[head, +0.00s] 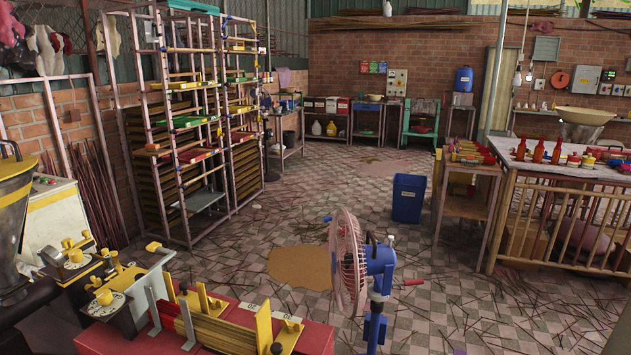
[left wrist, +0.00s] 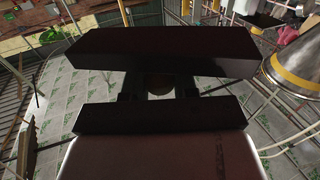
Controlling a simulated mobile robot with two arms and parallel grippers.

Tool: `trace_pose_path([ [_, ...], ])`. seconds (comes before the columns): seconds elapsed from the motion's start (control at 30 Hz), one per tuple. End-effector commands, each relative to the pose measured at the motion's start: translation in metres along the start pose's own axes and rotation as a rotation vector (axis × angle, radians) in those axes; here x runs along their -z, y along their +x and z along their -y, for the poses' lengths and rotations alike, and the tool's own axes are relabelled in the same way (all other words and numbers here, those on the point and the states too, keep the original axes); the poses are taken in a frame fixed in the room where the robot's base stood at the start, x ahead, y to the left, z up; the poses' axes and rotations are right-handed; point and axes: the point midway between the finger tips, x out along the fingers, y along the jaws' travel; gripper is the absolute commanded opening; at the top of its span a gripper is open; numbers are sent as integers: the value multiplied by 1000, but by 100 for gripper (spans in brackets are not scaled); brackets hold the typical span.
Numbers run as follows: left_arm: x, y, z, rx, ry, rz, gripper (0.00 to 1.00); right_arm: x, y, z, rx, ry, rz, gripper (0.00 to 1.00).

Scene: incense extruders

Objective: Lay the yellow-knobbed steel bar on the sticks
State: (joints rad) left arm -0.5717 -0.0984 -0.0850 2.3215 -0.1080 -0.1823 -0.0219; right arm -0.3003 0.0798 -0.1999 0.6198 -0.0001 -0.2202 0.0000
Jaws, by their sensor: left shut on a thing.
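My left gripper (left wrist: 160,85) fills the middle of the left wrist view as two dark, shadowed jaws. A small rounded brownish thing (left wrist: 160,84) shows between them. It is too dark to tell whether this is a knob of the steel bar. In the head view, neither gripper shows. I cannot pick out the yellow-knobbed steel bar with certainty.
The holder stands on a red table (head: 318,340). Machines with yellow knobs (head: 104,296) are to its left. A blue fan (head: 378,262) stands close on the right. A tall shelf rack (head: 185,140) and blue bin (head: 408,198) are farther back. Loose sticks litter the tiled floor.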

Motion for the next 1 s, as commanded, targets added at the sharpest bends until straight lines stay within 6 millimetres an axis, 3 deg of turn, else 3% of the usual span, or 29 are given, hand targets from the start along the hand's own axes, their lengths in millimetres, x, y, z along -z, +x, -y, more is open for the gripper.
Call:
trace_pose_path([
  [0.47,11,5,-10,-57,3,-11,0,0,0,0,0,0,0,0],
  [1.0,77,31,-95,-514,4,-13,0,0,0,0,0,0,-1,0],
])
